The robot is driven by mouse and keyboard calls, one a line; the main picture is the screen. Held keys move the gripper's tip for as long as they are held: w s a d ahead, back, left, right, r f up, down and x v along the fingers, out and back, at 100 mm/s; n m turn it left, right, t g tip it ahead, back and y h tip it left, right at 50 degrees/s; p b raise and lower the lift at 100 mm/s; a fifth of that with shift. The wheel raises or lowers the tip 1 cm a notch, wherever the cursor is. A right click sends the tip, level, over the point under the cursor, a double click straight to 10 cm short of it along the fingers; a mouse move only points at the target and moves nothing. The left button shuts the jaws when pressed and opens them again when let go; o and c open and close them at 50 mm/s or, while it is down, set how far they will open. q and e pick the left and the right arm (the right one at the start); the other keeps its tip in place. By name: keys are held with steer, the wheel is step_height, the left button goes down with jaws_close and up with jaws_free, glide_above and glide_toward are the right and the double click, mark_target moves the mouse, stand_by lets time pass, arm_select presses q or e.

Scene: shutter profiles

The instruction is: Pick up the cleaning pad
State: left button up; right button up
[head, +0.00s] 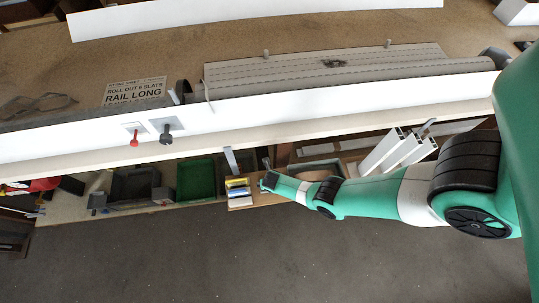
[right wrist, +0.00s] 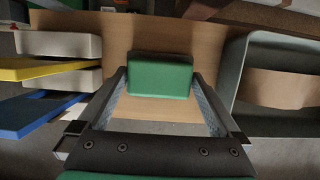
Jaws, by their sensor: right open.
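The cleaning pad appears to be the green block (right wrist: 160,72) in the middle of the right wrist view, on a light brown wooden surface (right wrist: 165,113). My right gripper (right wrist: 160,86) is open, with one finger on each side of the block. I see no clear grip on it. In the head view my right gripper (head: 267,180) is low over the shelf below the bench. I cannot make out the green block there. My left gripper is not in view.
In the right wrist view, white, yellow (right wrist: 40,68) and blue (right wrist: 40,115) pieces lie close on the left, and a grey bin (right wrist: 238,70) stands on the right.

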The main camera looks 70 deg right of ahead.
steer(key=c, duration=1)
steer(key=shift+r+p, duration=0.45)
steer(key=shift+r, duration=0.1)
step_height(320, 180, up, 3)
steer(key=shift+f+p, duration=0.15)
steer(key=shift+p, duration=1)
steer(key=s+a+r+p, duration=0.2)
steer(key=a+r+p, duration=0.1)
steer(key=a, duration=0.1)
steer(key=s+a+r+p, duration=0.2)
steer(key=a+r+p, duration=0.1)
steer(key=a+p, duration=0.1)
steer(key=s+a+r+p, duration=0.2)
steer(key=a+r+p, duration=0.1)
steer(key=a+p, duration=0.1)
steer(key=shift+s+a+r, duration=0.1)
steer(key=shift+s+a, duration=0.05)
steer(key=shift+a, duration=0.15)
